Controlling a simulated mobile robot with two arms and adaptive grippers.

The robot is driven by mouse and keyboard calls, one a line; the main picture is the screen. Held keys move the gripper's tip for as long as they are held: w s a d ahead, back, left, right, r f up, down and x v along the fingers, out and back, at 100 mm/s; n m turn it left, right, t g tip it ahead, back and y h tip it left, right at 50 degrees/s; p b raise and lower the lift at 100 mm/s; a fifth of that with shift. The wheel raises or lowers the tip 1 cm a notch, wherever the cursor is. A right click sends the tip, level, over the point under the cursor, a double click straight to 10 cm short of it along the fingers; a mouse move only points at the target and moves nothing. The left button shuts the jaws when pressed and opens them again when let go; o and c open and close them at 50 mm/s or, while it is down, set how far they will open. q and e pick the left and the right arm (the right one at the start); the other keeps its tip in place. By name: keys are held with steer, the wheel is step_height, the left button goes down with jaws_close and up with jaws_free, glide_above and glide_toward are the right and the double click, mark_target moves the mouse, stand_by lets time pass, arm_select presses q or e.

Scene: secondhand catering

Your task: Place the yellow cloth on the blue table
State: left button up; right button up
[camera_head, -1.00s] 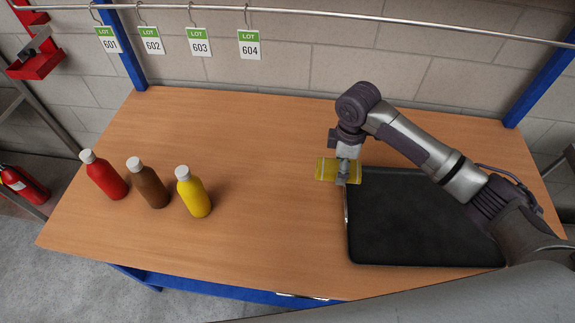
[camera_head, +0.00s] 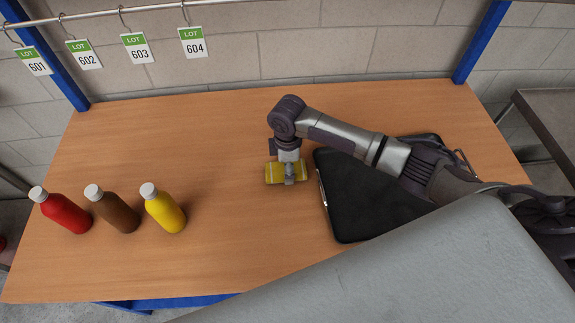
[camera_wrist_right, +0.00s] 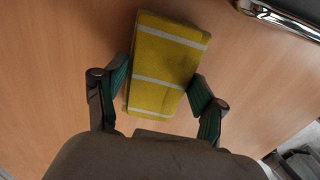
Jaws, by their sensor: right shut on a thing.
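The yellow cloth (camera_head: 273,174) is a folded bundle with white stripes, and it also shows in the wrist view (camera_wrist_right: 168,60). My right gripper (camera_head: 290,177) is shut on it, with a finger on each side of the cloth in the wrist view (camera_wrist_right: 158,98). The cloth is over the wooden top of the blue table (camera_head: 235,125), left of a black case. I cannot tell whether it touches the top. The table's blue frame (camera_head: 165,302) shows below its front edge. My left gripper is not in view.
The black flat case (camera_head: 365,200) lies on the right half of the table, under my right arm. Red (camera_head: 63,212), brown (camera_head: 113,210) and yellow (camera_head: 164,209) bottles stand at the left. The tabletop between bottles and cloth is clear. Lot tags (camera_head: 193,42) hang behind.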

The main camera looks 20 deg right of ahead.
steer(key=shift+f, duration=0.2)
steer(key=o, duration=1)
steer(key=shift+o, duration=0.5)
step_height(320, 180, up, 12)
steer(key=shift+r+b, duration=0.15)
steer(key=shift+b, duration=0.3)
steer(key=shift+s, duration=0.1)
